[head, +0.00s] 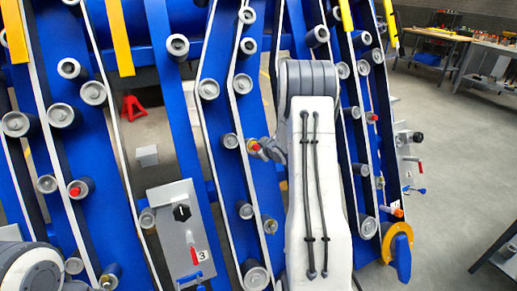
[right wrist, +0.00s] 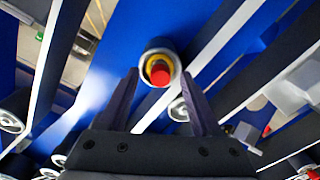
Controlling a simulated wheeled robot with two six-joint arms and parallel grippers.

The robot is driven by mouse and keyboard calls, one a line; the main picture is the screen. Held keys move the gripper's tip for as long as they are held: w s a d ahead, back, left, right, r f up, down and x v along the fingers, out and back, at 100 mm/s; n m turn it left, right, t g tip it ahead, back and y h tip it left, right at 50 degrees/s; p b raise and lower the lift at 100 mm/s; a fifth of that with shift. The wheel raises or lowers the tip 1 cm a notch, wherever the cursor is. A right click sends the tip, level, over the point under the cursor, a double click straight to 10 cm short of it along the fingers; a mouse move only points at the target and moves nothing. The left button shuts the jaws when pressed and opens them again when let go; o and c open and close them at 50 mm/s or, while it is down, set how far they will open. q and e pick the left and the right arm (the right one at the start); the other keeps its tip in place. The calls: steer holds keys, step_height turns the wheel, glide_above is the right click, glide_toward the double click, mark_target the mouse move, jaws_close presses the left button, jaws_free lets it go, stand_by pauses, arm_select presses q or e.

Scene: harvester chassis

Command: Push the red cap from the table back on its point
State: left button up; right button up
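A small red cap (right wrist: 160,74) shows in the right wrist view, at the end of a dark roller with a yellow ring (right wrist: 157,62) around it. In the head view the same red cap (head: 255,147) is on the middle blue beam, just left of my right gripper (head: 266,148). My right gripper's two fingers are spread, one on each side of the roller end, with gaps to the cap. I cannot tell how deep the cap sits. My left gripper is not in view; only part of my left arm shows at the bottom left.
Blue beams (head: 178,110) with belts and several rollers fill the left and middle. Other red caps show on a left roller (head: 75,190) and a right one (head: 374,117). A grey panel (head: 180,230) has a red handle. Workbenches (head: 490,65) stand at the back right, beyond open floor.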

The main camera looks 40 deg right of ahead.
steer(key=v, duration=1)
steer(key=shift+s, duration=0.2)
steer(key=shift+r, duration=0.1)
stand_by(0.4)
steer(key=s+a+r+n+g+y+p, duration=0.1)
steer(key=s+a+r+g+p, duration=0.15)
steer(key=a, duration=1.05)
steer(key=s+a+r+g+y+p, duration=0.1)
steer(key=a+r+g+y+p, duration=0.15)
steer(key=a, duration=1.15)
steer(key=s+a+r+n+g+p, duration=0.1)
steer(key=s+a, duration=0.3)
steer(key=s, duration=0.4)
steer(key=s+a+r+n+g, duration=0.1)
steer(key=s+a+r+g, duration=0.1)
steer(key=s+a, duration=0.3)
steer(key=s+a+r+g+p, duration=0.1)
steer(key=s+a+g, duration=0.2)
steer(key=s, duration=0.9)
steer(key=a, duration=0.2)
steer(key=shift+s+a+r+n+g+p, duration=0.15)
steer(key=shift+a+r+n+g+p, duration=0.15)
steer(key=shift+r+n, duration=0.1)
